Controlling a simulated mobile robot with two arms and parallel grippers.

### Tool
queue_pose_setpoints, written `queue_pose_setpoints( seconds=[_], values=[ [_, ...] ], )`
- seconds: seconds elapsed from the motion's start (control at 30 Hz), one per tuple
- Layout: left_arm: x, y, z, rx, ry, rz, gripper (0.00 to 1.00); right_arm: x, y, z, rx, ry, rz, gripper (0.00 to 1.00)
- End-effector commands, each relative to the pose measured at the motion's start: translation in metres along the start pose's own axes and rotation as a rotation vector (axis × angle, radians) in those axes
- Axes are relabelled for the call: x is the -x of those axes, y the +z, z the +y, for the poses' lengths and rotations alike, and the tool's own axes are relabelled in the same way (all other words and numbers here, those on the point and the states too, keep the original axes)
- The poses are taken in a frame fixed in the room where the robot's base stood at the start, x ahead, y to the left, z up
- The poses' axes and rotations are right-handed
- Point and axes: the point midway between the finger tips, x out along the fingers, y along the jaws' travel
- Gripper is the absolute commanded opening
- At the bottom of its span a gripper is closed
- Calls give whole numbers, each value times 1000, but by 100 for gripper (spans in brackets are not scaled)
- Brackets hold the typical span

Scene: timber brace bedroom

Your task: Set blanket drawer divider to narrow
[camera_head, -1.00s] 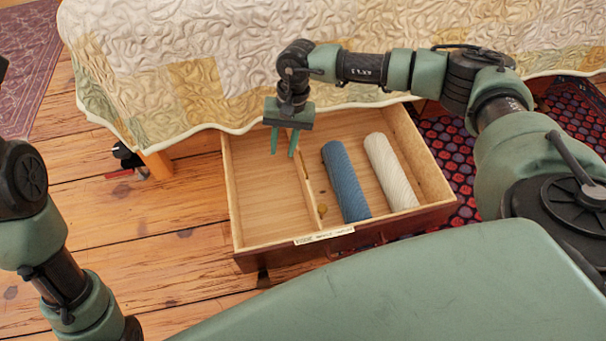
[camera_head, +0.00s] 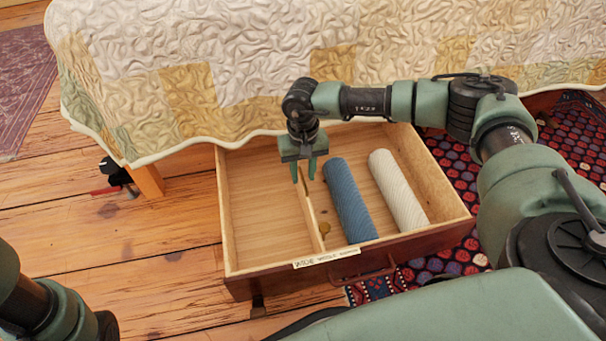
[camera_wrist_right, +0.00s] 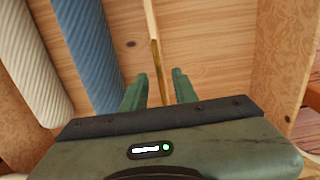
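The pulled-out wooden drawer (camera_head: 262,205) stands open beneath the bed. A thin wooden divider (camera_head: 312,218) runs front to back in it, left of the rolled blankets. A blue rolled blanket (camera_head: 349,200) and a white one (camera_head: 399,190) lie right of the divider. My right gripper (camera_head: 304,178) points down at the divider's rear part, with fingers apart. In the right wrist view, the divider (camera_wrist_right: 154,50) runs between the open fingertips (camera_wrist_right: 160,82), with gaps visible either side. My left gripper is out of view.
A quilt (camera_head: 250,70) hangs over the bed edge just behind the drawer. The drawer's left compartment is empty. A patterned rug (camera_head: 455,262) lies to the right, and a wooden bed leg (camera_head: 148,180) stands to the left.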

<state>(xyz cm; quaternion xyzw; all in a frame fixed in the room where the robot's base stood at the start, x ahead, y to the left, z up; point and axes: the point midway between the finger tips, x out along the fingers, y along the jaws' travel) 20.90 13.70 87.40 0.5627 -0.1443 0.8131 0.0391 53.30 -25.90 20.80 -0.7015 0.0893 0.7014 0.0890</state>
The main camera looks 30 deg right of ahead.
Motion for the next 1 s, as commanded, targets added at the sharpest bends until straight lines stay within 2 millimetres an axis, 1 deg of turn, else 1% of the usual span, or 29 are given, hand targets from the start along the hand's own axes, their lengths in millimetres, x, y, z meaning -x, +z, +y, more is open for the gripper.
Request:
queue_pose_setpoints(
  seconds=[0.1, 0.13, 0.17, 0.2, 0.23, 1.0],
  values=[
    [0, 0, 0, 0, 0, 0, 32, 0, 0, 0, 0, 0, 0, 29],
    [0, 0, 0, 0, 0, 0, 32, 0, 0, 0, 0, 0, 0, 26],
    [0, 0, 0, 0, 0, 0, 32, 0, 0, 0, 0, 0, 0, 18],
    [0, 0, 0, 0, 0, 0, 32, 0, 0, 0, 0, 0, 0, 6],
    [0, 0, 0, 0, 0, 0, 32, 0, 0, 0, -1, 0, -1, 0],
    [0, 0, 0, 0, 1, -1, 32, 0, 0, 0, -1, 0, -1, 0]
  ],
)
